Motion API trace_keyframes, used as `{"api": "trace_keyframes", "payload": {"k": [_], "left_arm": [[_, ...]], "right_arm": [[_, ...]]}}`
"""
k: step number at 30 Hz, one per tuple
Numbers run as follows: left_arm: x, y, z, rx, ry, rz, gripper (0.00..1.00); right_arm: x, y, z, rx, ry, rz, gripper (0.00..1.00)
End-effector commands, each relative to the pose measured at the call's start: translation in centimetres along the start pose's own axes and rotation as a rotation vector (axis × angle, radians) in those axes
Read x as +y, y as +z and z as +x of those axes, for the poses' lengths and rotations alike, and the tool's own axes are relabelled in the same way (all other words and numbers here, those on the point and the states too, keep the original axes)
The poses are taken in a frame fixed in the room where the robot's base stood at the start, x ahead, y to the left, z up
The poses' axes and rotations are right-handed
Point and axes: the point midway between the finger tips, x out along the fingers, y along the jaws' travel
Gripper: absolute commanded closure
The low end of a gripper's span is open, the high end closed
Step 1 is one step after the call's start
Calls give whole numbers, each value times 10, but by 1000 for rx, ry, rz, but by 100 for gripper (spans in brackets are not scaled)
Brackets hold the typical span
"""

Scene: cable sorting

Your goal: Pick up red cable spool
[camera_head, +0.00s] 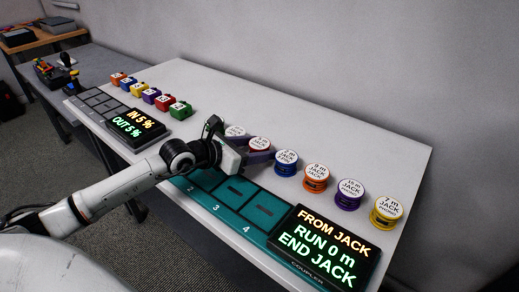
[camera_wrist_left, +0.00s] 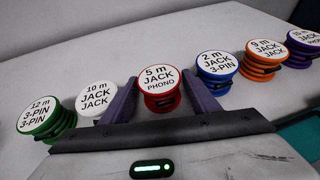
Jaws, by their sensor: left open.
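The red cable spool (camera_wrist_left: 161,84), with a white top label reading "5 m JACK PHONO", stands upright on the table. It also shows in the head view (camera_head: 259,142), partly hidden by my gripper. My left gripper (camera_wrist_left: 162,97) is open. Its two purple fingers stand on either side of the red spool, with a visible gap on the right side. In the head view my left gripper (camera_head: 258,149) is low over the table at the spool row. My right gripper is out of view.
A white spool (camera_wrist_left: 97,97) and a blue spool (camera_wrist_left: 216,65) flank the red one closely. Orange, purple and yellow (camera_head: 386,212) spools continue the row. A teal numbered coupler panel (camera_head: 258,211) with a lit display lies in front. Small coloured blocks (camera_head: 151,96) stand farther left.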

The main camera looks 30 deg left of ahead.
Motion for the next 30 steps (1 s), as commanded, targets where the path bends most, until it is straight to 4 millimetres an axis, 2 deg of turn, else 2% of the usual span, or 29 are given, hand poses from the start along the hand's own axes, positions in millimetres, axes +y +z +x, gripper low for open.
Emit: {"api": "trace_keyframes", "payload": {"k": [3, 9, 16, 19, 30], "left_arm": [[0, 0, 0, 0, 0, 0, 45], [0, 0, 0, 0, 0, 0, 78], [0, 2, -1, -2, 0, 0, 80], [0, 10, -4, -4, -1, 1, 80], [0, 74, -31, -5, 0, 2, 80]], "right_arm": [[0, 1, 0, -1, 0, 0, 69], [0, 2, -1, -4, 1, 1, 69], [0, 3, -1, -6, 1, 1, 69], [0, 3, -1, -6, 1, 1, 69], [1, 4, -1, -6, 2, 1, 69]]}}
